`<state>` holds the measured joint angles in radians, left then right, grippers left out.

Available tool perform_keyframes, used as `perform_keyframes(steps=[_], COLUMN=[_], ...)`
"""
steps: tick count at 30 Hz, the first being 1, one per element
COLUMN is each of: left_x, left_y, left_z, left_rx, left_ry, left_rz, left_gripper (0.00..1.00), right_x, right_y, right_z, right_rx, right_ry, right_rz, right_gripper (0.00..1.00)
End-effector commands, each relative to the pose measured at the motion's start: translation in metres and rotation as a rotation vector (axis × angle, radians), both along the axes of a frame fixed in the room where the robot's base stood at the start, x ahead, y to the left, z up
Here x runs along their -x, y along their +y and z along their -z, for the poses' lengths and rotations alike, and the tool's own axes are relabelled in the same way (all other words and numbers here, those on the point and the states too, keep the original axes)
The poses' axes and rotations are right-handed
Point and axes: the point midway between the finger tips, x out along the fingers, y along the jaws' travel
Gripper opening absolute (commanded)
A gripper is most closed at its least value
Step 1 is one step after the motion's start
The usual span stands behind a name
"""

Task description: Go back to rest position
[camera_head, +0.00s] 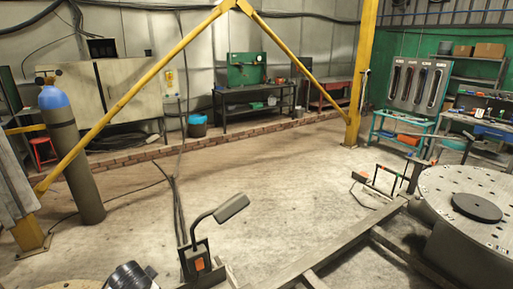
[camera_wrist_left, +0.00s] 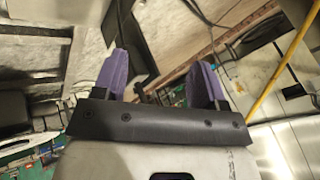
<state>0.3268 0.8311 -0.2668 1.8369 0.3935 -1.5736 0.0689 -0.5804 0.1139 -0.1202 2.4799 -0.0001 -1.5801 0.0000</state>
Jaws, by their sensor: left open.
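My left gripper (camera_wrist_left: 161,72) shows in the left wrist view. Its two purple fingers stand wide apart, and I see nothing held between them. The workshop behind the fingers looks tilted. Neither gripper shows in the head view, and my right gripper is in no view.
In the head view, a blue-topped gas cylinder (camera_head: 74,165) stands at left beside a yellow brace (camera_head: 130,97). A lamp on a bent arm (camera_head: 231,208) rises at front centre. A round perforated table (camera_head: 440,190) is at right. The middle floor (camera_head: 270,180) is mostly clear.

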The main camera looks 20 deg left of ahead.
Motion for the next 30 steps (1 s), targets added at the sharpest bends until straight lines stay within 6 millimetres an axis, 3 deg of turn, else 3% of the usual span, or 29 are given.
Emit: perform_keyframes(steps=[1,4,6,9,12,18,26,27,28,30], left_x=[0.005,0.028,0.059,0.106,0.151,0.219,0.294,0.304,0.299,0.297], left_y=[-0.035,-0.096,-0.137,-0.176,-0.203,-0.233,-0.250,-0.249,-0.249,-0.249], left_z=[-0.003,-0.007,-0.003,0.007,0.024,0.071,0.115,0.118,0.101,0.087], left_rx=[-0.015,-0.021,0.021,0.111,0.216,0.359,0.429,0.427,0.427,0.427], left_ry=[-0.049,-0.147,-0.204,-0.238,-0.211,-0.068,0.117,0.142,0.128,0.125], left_rz=[0.076,0.175,0.201,0.188,0.155,0.070,-0.004,-0.008,-0.004,-0.003], left_gripper=[0.65,0.65,0.65,0.65,0.65,0.65,0.65,0.65,0.65,0.65], right_x=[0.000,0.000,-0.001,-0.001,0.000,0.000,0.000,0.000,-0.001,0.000], right_y=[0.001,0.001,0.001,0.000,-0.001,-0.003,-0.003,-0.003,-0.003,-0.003], right_z=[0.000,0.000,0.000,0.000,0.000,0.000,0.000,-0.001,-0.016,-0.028], right_rx=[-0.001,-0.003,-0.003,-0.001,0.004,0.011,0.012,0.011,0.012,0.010], right_ry=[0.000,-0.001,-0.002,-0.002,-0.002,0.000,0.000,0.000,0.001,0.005], right_rz=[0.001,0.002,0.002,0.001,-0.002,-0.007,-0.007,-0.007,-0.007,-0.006], right_gripper=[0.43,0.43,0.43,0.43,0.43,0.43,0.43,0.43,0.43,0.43])
